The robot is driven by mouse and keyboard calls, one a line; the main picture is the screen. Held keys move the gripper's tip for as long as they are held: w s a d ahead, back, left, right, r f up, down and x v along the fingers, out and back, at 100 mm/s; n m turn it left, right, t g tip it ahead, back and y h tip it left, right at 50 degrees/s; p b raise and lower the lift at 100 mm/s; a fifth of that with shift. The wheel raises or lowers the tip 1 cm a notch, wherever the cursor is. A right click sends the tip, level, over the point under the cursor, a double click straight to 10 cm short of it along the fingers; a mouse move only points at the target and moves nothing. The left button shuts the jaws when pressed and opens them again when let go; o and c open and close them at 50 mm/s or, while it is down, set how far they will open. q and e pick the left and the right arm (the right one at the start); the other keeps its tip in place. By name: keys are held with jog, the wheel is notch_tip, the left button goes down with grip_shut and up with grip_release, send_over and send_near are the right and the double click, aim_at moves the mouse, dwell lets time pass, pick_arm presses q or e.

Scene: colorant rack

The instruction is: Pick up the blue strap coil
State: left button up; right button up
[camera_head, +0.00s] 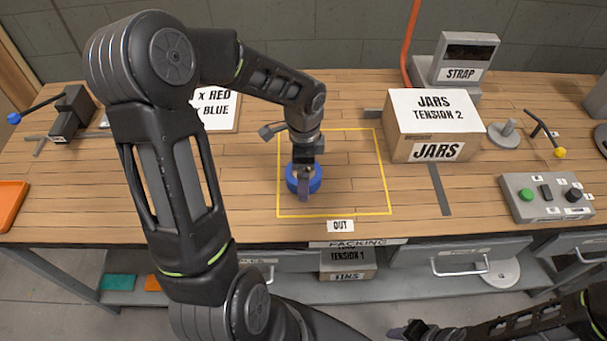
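The blue strap coil (316,182) lies on the wooden bench inside a yellow outlined rectangle, left of its middle. My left gripper (304,185) points down right at the coil, with its fingers over the coil's middle and front side. The fingers hide part of the coil, and I cannot tell whether they are closed on it. The coil appears to rest on the bench. My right gripper (408,330) is low at the bottom edge, partly cut off, away from the bench top; its opening is unclear.
A large JARS box (440,150) stands right of the yellow outline (385,175). Behind it is the STRAP machine (465,55). A button panel (545,200) is at the right. A sign (216,110) is partly behind my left arm. Bench around the coil is clear.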

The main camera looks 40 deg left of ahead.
pick_arm(q)
jog(key=shift+c, duration=0.6)
jog(key=c, duration=1.4)
